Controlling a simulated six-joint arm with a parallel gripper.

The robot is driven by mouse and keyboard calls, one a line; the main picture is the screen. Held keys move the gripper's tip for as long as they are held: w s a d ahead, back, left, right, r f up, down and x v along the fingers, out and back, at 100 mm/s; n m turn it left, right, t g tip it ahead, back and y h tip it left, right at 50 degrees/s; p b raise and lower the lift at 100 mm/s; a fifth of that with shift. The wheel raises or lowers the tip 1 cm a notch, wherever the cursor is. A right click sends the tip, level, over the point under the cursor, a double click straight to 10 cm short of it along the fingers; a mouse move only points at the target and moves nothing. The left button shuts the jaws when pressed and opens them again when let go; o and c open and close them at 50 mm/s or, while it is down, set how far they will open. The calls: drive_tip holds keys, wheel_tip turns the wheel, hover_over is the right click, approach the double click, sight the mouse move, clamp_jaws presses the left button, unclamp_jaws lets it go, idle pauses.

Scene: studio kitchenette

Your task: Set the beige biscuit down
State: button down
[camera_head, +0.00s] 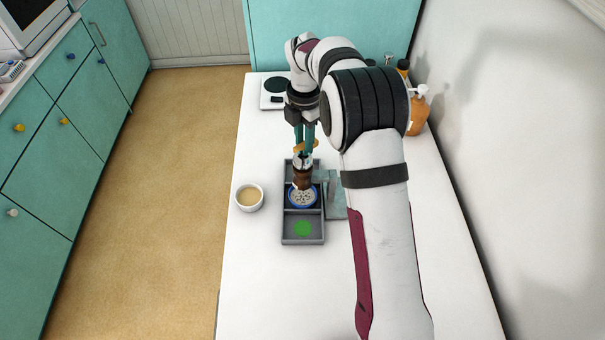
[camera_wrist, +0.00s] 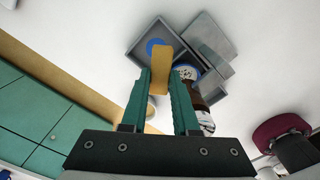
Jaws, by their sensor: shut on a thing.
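My gripper (camera_head: 305,143) has teal fingers and is shut on the beige biscuit (camera_wrist: 160,72), a flat, oblong slab. The biscuit also shows at the fingertips in the head view (camera_head: 314,144). It is held above the grey divided tray (camera_head: 286,240), apart from it as far as I can see. A green disc (camera_head: 303,228) marks the tray's front compartment. A blue-rimmed, speckled round thing (camera_head: 302,196) shows in the middle one. In the wrist view the biscuit partly covers a blue disc (camera_wrist: 153,45) in a compartment.
A brown and white jar-like thing (camera_head: 302,178) rises close below my fingers; its exact footing is unclear. A grey plate (camera_head: 334,200) adjoins the tray's right side. A white bowl (camera_head: 249,207) stands left. An orange pump bottle (camera_head: 418,113) stands by the wall. The front counter is clear.

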drive_tip(key=shift+n, duration=0.6)
drive_tip(key=f, duration=1.1)
drive_tip(key=shift+w+a, duration=0.15)
drive_tip(key=shift+a, duration=0.25)
drive_tip(key=c, duration=0.7)
unclamp_jaws()
drive_tip(key=shift+f, duration=0.1)
wheel_tip(320, 180, up, 12)
drive_tip(key=shift+r, duration=0.15)
